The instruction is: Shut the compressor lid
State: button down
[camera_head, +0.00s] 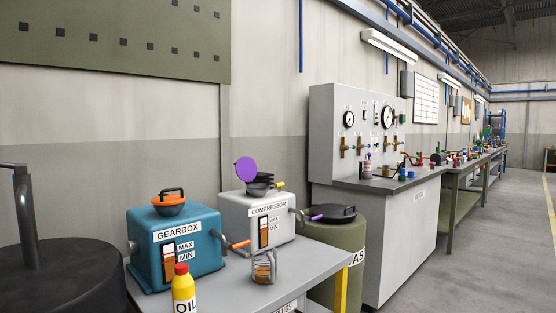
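The compressor (262,229) is a light grey box with a black-on-white label and a MAX/MIN level window, standing on the grey bench. Its purple lid (246,169) is a round disc that stands up, tilted, behind and left of the dark filler neck (259,188) on top of the box. The lid is open; its hinge is too small to make out. A short yellow-tipped lever (279,184) sticks out to the right near the neck. My gripper is not in view.
The blue gearbox (176,250), with an orange cap, stands left of the compressor. A glass jar (264,270) and a yellow oil bottle (183,292) stand in front. A green waste drum (342,253) is at right. A dark round shape (65,280) fills the lower left.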

aim_at(246, 169)
jog(key=i, duration=1.4)
jog(key=u, duration=0.9)
